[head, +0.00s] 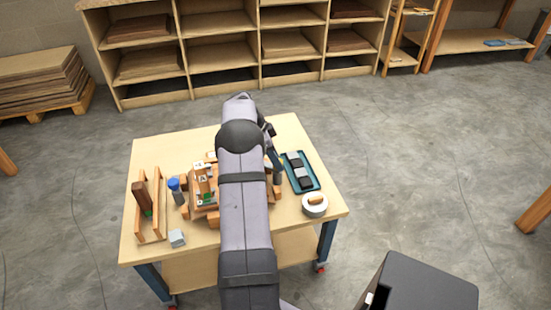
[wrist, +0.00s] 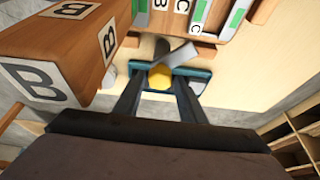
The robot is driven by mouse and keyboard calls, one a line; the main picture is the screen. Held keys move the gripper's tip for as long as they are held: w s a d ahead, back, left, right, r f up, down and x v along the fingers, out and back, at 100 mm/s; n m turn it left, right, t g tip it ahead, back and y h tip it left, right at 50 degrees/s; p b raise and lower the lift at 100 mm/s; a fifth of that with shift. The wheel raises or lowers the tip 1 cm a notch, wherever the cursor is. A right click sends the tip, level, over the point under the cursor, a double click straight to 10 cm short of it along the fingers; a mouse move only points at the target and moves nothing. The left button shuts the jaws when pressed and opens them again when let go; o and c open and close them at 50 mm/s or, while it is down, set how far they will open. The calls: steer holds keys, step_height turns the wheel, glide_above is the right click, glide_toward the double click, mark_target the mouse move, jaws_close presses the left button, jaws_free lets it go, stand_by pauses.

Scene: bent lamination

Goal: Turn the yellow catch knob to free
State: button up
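The yellow catch knob (wrist: 160,77) shows in the wrist view between the far ends of my gripper's two dark fingers (wrist: 160,85). The fingers stand apart, one on each side of the knob. I cannot tell whether they touch it. A grey flat bar (wrist: 175,58), set at a slant, lies just beyond the knob beside the wooden fixture. In the head view my arm covers the knob and most of the fixture (head: 204,190).
Wooden blocks with letters B (wrist: 35,82) and C stand close to the left and above the fingers. On the table (head: 140,250) are a wooden rack (head: 152,235), a blue-capped bottle (head: 175,188), a teal tray (head: 314,184) and a white round container (head: 314,210).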

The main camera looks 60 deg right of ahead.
steer(key=shift+o, duration=0.4)
steer(key=shift+w+a+r, duration=0.1)
steer(key=shift+w+r, duration=0.05)
steer(key=shift+r, duration=0.35)
steer(key=v, duration=0.6)
steer(key=shift+a, duration=0.1)
